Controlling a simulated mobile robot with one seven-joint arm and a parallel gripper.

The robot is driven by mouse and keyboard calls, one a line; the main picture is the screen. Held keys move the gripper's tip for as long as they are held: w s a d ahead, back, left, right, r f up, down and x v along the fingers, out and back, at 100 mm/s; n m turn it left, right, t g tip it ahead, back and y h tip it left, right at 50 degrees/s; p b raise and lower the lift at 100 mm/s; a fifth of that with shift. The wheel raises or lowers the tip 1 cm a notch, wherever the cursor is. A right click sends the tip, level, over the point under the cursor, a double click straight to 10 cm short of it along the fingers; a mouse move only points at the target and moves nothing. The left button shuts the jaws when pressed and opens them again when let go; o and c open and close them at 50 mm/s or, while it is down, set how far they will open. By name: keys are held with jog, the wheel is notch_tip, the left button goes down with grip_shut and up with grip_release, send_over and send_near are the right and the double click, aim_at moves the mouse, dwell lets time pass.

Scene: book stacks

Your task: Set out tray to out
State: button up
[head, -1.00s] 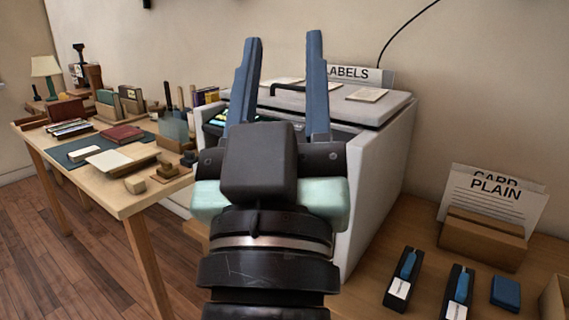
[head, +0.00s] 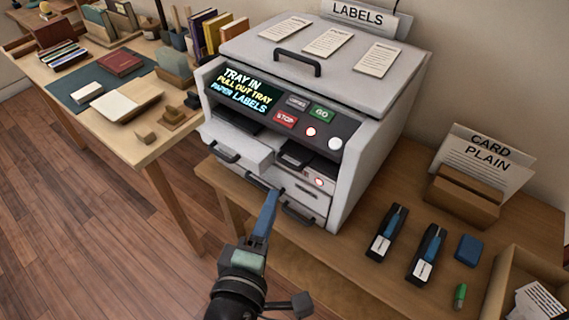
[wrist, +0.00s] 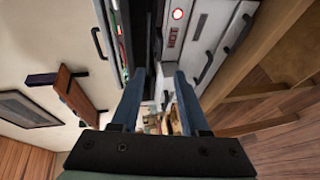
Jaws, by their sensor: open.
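The grey-white printer (head: 373,165) stands on a wooden table. Its screen (head: 245,88) reads "TRAY IN", "PULL OUT TRAY" and "PAPER LABELS". A pale tray front (head: 240,148) with a dark handle juts from its left front. Lower drawer fronts with dark handles (head: 300,215) look closed. I cannot tell for sure which one is the task's tray. My gripper (head: 271,192) is in front of the lower drawers, with one blue finger clearly visible. In the wrist view my gripper (wrist: 160,72) is open, both fingers apart with nothing seen between them, and drawer handles (wrist: 238,35) are to the right.
Two black-and-blue staplers (head: 387,232), a blue block (head: 469,250) and a card holder (head: 463,195) lie right of the printer. An open box (head: 500,268) is at the right edge. A desk with books (head: 120,65) stands left. Floor in front is clear.

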aim_at(287, 166)
jog(key=x, duration=1.1)
jog(key=shift+c, duration=0.2)
grip_shut()
jog(key=shift+a, duration=0.1)
dwell(0.9)
